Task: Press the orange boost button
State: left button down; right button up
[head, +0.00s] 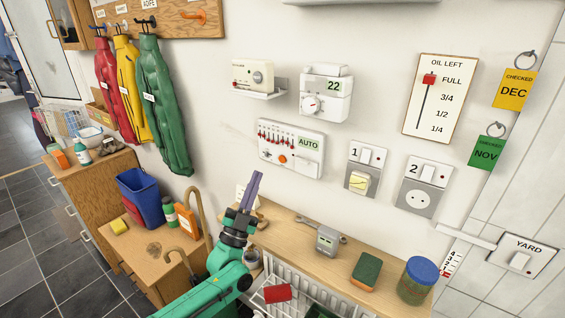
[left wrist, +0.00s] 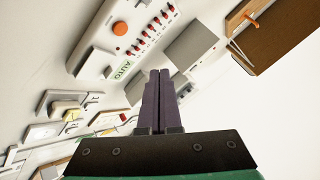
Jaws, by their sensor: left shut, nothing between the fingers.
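The orange boost button (head: 282,159) is a round button on the lower part of a white wall control panel (head: 305,168) with red sliders and an AUTO display. In the left wrist view the orange button (left wrist: 120,28) shows at upper left on the panel (left wrist: 97,48), beyond the fingers. My left gripper (head: 255,178) points upward in front of the wall, left of and a little below the button in the head view, apart from it. Its dark fingers (left wrist: 159,75) are together with nothing between them. My right gripper is in neither view.
A wooden shelf (head: 290,228) below the panel carries a small grey device (head: 327,240), a green sponge (head: 367,270) and a blue-lidded jar (head: 417,280). Above the panel hangs a white thermostat (head: 326,95). Switches 1 (head: 364,168) and 2 (head: 422,185) are to its right.

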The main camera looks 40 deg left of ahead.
pick_arm(q)
jog(key=b, duration=0.4)
send_near(281, 150)
notch_tip(281, 150, up, 3)
jog(key=w, duration=0.2)
jog(key=shift+w+a+r, duration=0.1)
jog(key=shift+a+r, duration=0.05)
dwell(1.4)
jog(key=shift+w, duration=0.4)
